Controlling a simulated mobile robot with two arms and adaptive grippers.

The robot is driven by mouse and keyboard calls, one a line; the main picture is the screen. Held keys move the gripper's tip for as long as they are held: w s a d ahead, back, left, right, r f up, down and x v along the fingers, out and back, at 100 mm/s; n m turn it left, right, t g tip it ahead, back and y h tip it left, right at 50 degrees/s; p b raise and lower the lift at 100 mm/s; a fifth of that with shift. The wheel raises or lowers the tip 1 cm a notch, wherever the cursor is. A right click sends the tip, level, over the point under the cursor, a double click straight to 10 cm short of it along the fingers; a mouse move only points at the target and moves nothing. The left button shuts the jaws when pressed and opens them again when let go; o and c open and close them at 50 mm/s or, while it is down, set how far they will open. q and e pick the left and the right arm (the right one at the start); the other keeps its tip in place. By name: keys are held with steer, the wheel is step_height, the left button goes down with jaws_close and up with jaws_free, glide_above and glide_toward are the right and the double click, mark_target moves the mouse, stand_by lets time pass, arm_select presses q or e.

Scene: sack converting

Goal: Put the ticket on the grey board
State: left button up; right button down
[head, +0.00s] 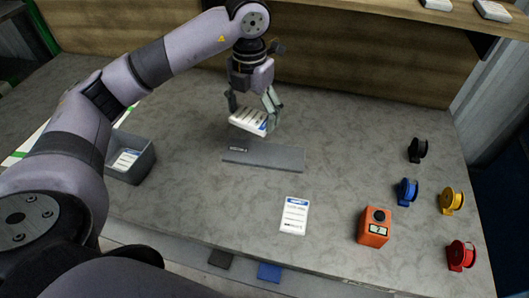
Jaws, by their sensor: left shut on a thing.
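My left gripper (252,111) is shut on a white ticket (249,122) with a blue band and dark print. It holds the ticket tilted, above and just behind the grey board (275,158). Nothing lies on the visible part of the board. I cannot tell the exact gap between ticket and board. A similar white ticket (294,216) lies flat on the table in front of the board. My right gripper is out of view.
A grey bin (143,165) with white tickets inside stands at left. An orange device (374,227) stands front right. Black (417,149), blue (407,191), yellow (452,200) and red (461,255) spools stand at right. A raised wooden shelf (400,8) runs behind.

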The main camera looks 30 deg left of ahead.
arm_select(q)
steer(key=w+a+r+n, duration=0.1)
steer(key=n, duration=0.4)
steer(key=w+a+n, duration=0.1)
steer(key=n, duration=0.4)
steer(key=w+a+r+n, duration=0.1)
steer(key=a+n, duration=0.1)
steer(key=n, duration=0.4)
steer(key=shift+a+r, duration=0.1)
steer(key=shift+r, duration=0.25)
steer(key=a+n, duration=0.1)
steer(key=n, duration=0.4)
glide_above(245, 149)
step_height(245, 149, down, 14)
steer(key=shift+f, duration=0.15)
step_height(245, 149, down, 5)
steer(key=shift+f+p, duration=0.1)
steer(key=shift+p, duration=0.2)
steer(key=shift+f, duration=0.1)
steer(key=o, duration=1.2)
